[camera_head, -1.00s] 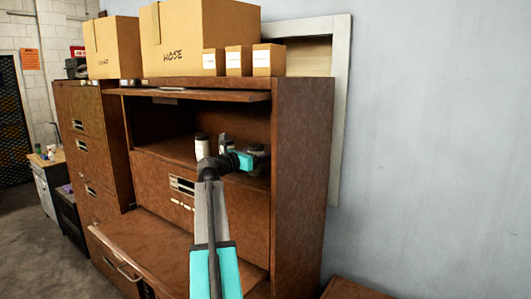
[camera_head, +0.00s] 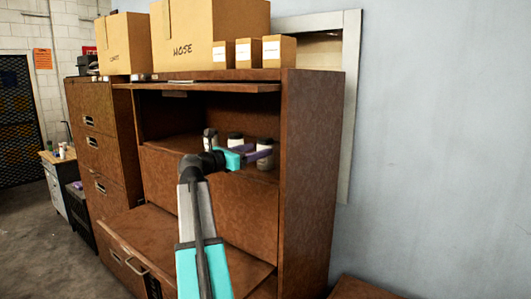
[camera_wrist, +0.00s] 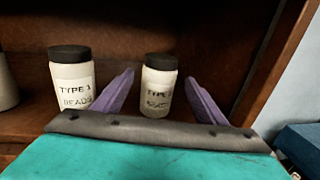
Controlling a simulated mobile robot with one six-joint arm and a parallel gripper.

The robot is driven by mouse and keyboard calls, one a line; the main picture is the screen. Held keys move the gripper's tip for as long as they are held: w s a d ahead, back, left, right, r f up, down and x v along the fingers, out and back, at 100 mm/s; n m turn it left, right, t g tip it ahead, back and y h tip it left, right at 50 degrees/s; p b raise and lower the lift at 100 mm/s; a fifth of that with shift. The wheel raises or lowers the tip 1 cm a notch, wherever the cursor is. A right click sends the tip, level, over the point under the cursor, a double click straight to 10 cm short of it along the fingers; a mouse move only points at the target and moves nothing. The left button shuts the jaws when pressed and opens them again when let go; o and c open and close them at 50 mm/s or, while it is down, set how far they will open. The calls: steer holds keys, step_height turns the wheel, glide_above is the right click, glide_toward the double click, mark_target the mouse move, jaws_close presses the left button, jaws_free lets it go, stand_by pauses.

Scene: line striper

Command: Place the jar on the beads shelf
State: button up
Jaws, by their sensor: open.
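Two white jars with black lids stand upright on a brown cabinet shelf (camera_wrist: 28,122). The right jar (camera_wrist: 158,88) has a label starting "TYPE", its lower line unclear. The left jar (camera_wrist: 72,85) reads "TYPE 1 BEADS". In the head view the right jar (camera_head: 266,164) is partly covered by a purple finger, and the left jar (camera_head: 236,139) stands beside it. My gripper (camera_head: 258,156) is open at the shelf. In the wrist view its purple fingers (camera_wrist: 160,88) flank the right jar, with gaps on both sides. I see no grip on it.
A grey container (camera_wrist: 6,85) is cut off at the wrist view's left edge. The cabinet's side wall (camera_head: 312,185) is close to the right. A raised door (camera_head: 200,87) overhangs the shelf. A lowered panel (camera_head: 160,238) juts out below. Boxes (camera_head: 235,35) stand on top.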

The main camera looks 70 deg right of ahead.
steer(key=shift+b+v, duration=0.3)
steer(key=shift+v, duration=1.2)
